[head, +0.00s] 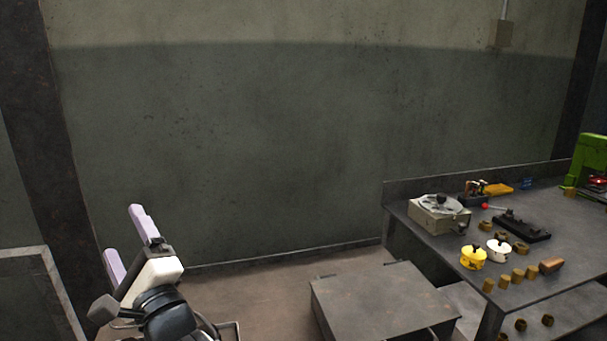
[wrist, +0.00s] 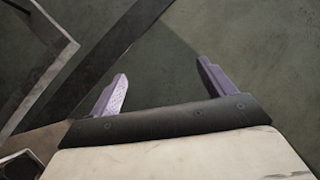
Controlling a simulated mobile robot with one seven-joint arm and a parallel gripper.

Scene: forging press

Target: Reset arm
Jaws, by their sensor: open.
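My gripper (head: 128,243) is raised at the lower left of the head view, in front of the wall. Its two pale purple fingers point up and stand wide apart, with nothing between them. In the wrist view my gripper (wrist: 162,88) also shows open and empty, with the wall and floor behind it. It touches nothing.
A framed panel (head: 40,295) is at the left.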

